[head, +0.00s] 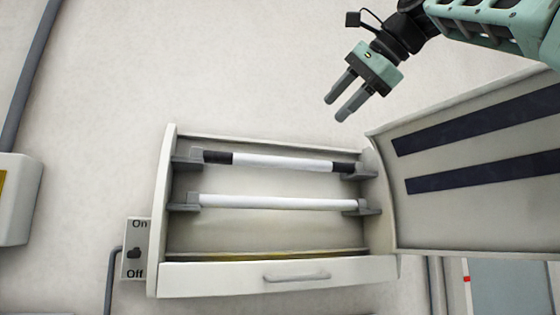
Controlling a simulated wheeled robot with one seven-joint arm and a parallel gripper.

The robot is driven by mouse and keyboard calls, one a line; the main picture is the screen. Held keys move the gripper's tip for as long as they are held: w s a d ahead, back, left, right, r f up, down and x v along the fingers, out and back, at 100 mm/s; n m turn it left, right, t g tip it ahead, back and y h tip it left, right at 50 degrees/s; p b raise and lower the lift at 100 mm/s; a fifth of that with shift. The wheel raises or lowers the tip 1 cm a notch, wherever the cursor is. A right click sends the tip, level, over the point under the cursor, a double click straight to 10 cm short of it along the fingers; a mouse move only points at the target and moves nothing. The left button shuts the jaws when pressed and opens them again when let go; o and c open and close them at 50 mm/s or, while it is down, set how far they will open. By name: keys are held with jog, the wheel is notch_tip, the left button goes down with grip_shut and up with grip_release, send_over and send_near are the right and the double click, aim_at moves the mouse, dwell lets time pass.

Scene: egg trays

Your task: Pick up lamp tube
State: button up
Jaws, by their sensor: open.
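Two lamp tubes lie side by side across an open wall cabinet (280,280), held at both ends in grey holders. The upper lamp tube (285,162) is white with dark bands near its ends. The lower lamp tube (275,202) is plain white. My gripper (342,111) is above and to the right of the cabinet, apart from both tubes. Its two fingers are parted and empty, pointing down and left.
The cabinet's door (480,165), with two dark strips, is swung open to the right. A switch box (135,249) marked On and Off is at the cabinet's left, with a cable. A white box (18,200) is at the far left. The wall above the cabinet is clear.

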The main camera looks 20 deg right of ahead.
jog(key=p, duration=0.1)
send_near(287, 159)
jog(key=x, duration=0.4)
jog(key=p+x, duration=0.2)
jog(key=x, duration=0.3)
jog(key=shift+w+p, duration=0.15)
jog(key=shift+p, duration=0.15)
jog(key=c, duration=0.9)
